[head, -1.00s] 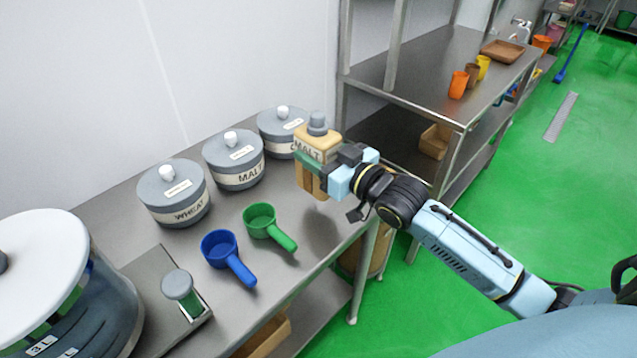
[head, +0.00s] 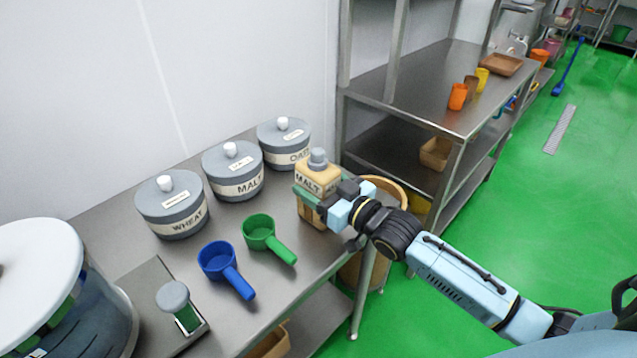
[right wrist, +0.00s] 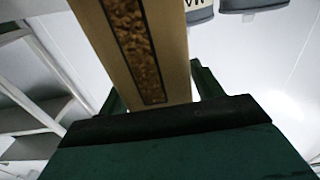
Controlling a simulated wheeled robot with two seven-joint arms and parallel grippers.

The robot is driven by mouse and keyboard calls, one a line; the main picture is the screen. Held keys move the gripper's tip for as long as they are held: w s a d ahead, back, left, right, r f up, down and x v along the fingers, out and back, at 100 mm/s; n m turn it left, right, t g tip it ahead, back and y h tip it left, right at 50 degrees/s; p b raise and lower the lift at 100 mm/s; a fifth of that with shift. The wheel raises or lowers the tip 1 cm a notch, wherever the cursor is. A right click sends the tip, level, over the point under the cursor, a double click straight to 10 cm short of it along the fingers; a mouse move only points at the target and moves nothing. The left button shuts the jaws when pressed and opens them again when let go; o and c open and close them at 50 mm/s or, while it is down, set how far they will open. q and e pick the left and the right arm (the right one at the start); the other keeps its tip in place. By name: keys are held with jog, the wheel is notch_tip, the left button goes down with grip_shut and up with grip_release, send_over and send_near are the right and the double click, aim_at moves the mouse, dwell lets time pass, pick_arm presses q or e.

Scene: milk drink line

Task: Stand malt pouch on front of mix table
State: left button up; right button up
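The malt pouch (head: 317,179) is a tan pouch with a grey cap and a "MALT" label, upright at the right end of the steel mix table (head: 300,272). My right gripper (head: 318,197) is shut on it from the right, with green fingers on its sides. In the right wrist view the pouch (right wrist: 140,50) stands between the dark green fingers (right wrist: 155,95), its window showing brown grains. I cannot tell whether its base touches the table. My left gripper is not in view.
Lidded grey canisters marked wheat (head: 172,205), malt (head: 233,170) and oats (head: 284,143) line the back. A green scoop (head: 260,230) and blue scoop (head: 218,260) lie in front. A large white-lidded vessel (head: 60,290) stands left. A tan bin (head: 385,190) stands beyond the table's right end.

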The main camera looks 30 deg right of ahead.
jog(key=shift+o, duration=0.6)
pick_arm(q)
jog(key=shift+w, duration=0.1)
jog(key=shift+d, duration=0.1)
pick_arm(e)
jog(key=shift+r, duration=0.15)
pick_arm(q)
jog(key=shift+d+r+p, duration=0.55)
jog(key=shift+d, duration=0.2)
pick_arm(e)
jog(key=v, duration=1.2)
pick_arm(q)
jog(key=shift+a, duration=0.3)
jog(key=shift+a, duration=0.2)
